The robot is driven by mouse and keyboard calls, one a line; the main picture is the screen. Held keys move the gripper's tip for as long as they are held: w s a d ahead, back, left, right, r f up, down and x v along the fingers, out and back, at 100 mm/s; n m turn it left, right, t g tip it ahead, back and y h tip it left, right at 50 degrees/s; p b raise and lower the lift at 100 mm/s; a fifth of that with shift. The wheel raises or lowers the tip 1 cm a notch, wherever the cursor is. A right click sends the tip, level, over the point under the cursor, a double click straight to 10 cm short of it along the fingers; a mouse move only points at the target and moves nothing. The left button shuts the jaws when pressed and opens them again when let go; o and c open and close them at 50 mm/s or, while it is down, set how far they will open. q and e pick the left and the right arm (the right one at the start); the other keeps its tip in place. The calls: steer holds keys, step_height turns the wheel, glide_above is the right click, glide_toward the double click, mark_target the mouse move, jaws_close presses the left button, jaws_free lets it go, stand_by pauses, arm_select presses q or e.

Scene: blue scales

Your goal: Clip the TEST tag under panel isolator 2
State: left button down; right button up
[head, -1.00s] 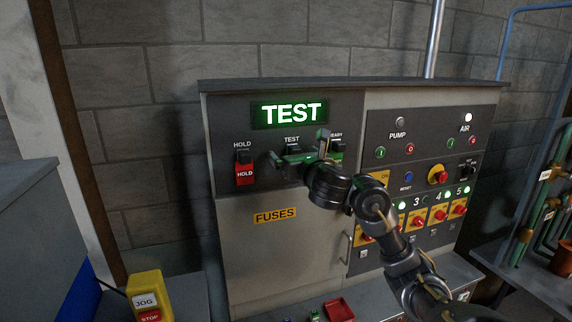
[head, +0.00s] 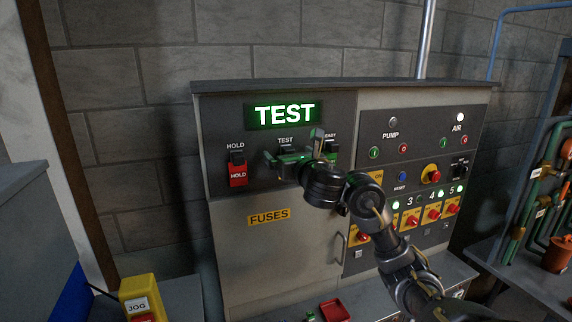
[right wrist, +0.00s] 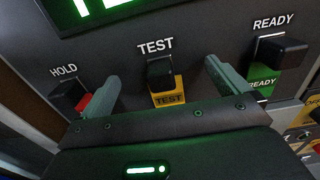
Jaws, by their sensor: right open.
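The yellow TEST tag (right wrist: 168,98) hangs from the black clip (right wrist: 160,72) below the TEST label in the right wrist view. In the head view my gripper hides the tag. My right gripper (head: 294,150) is in front of this holder on the panel. In the right wrist view its fingers (right wrist: 163,78) are open, one to each side of the clip and tag, with nothing between them in their grip. Yellow isolator plates with red knobs, such as one below number 4 (head: 433,214), sit lower right on the panel. My arm covers the area of isolator 2. My left gripper is out of view.
The red HOLD tag (head: 238,174) hangs left of the gripper, and the green READY tag (right wrist: 262,82) hangs close to the right finger. The sign (head: 285,113) above is lit TEST. A red tray (head: 334,311) and yellow jog box (head: 138,290) are below.

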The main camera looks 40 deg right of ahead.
stand_by(0.6)
jaws_close()
stand_by(0.5)
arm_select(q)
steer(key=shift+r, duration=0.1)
arm_select(e)
steer(key=shift+s, duration=0.1)
